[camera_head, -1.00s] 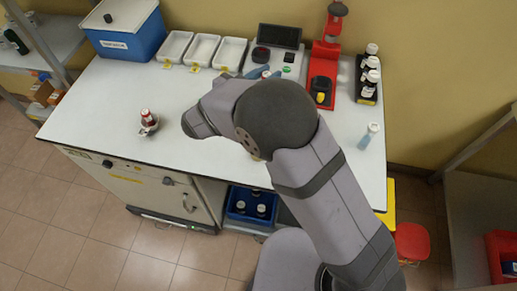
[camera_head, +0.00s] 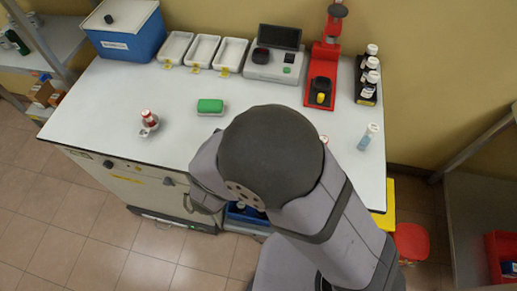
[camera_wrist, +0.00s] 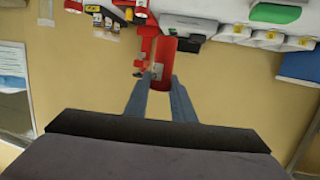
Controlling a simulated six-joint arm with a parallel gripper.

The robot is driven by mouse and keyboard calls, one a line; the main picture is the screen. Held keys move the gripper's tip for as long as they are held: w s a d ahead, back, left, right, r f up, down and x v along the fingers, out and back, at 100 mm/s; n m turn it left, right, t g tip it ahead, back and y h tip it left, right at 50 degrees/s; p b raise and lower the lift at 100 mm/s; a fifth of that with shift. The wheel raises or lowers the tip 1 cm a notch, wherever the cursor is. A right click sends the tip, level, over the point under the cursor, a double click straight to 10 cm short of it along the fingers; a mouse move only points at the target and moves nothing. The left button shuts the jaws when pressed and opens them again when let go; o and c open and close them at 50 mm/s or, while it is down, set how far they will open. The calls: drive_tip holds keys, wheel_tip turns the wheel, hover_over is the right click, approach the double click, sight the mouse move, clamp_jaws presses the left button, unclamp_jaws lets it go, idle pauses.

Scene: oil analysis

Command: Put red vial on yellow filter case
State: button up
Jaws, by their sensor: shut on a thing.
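My gripper (camera_wrist: 161,84) shows in the wrist view with its two grey-blue fingers on either side of a red cylinder, which looks like the red vial (camera_wrist: 163,60). It is shut on it and holds it up against the wall background. In the head view my arm hides the gripper; a small pale and red bit shows at the arm's right edge. Another red vial (camera_head: 147,116) with a pale top stands in a small metal holder at the bench's left. I cannot make out a yellow filter case for certain; the arm hides part of the bench.
A green case (camera_head: 210,105) lies mid-bench. White trays (camera_head: 202,50) with yellow tags, a grey instrument (camera_head: 272,66) and a red press (camera_head: 319,88) line the back. Dark bottles (camera_head: 369,75) and a blue vial (camera_head: 368,136) stand at the right. The bench's left part is mostly clear.

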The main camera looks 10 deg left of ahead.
drive_tip(key=shift+f+p, duration=0.4)
drive_tip(key=shift+f, duration=2.5)
drive_tip(key=shift+f+p, duration=0.4)
drive_tip(key=shift+f, duration=1.65)
drive_tip(key=shift+f, duration=0.2)
drive_tip(key=o, duration=1)
drive_tip(key=shift+r, duration=0.1)
